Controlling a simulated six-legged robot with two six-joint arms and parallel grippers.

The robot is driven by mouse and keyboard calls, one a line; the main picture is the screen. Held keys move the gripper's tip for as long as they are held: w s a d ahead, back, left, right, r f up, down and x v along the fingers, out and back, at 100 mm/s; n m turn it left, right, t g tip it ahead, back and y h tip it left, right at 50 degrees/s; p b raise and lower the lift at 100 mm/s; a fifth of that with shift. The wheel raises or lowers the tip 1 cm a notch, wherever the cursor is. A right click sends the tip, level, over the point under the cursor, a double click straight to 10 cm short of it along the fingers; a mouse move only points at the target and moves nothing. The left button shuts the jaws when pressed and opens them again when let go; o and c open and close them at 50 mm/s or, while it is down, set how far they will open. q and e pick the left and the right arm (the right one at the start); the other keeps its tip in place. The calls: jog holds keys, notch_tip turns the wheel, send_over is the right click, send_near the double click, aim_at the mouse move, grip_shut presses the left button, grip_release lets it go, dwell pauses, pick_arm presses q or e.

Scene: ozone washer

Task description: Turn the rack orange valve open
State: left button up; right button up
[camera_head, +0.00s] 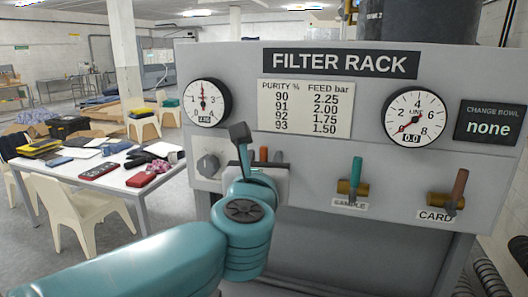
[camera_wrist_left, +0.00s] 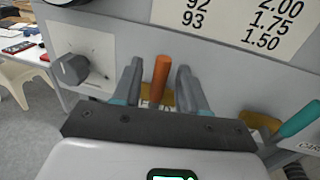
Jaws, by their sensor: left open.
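The orange valve handle (camera_wrist_left: 160,78) stands upright in the left wrist view, between the two fingers of my left gripper (camera_wrist_left: 159,82). Gaps show on both sides of it, so the fingers are open around it and not closed on it. A bit of its brass body (camera_wrist_left: 167,99) shows below; the rest is hidden by the gripper. In the head view only a small part of the orange handle (camera_head: 264,153) shows behind my left gripper (camera_head: 258,152). My right gripper is not in view.
The filter rack panel (camera_head: 310,185) carries two gauges, a grey knob (camera_head: 208,166) left of the orange valve, a teal-handled sample valve (camera_head: 356,172) and a brown-handled card valve (camera_head: 459,185) to the right. A cluttered table (camera_head: 135,178) and chairs stand at left.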

pick_arm(q)
jog(key=shift+w+d, duration=0.1)
jog(key=shift+w, duration=0.3)
jog(key=shift+s+a+r, duration=0.1)
jog(key=shift+s+a, duration=0.15)
jog(key=shift+s, duration=0.2)
jog(key=shift+w+d, duration=0.1)
jog(key=shift+d, duration=0.05)
grip_shut()
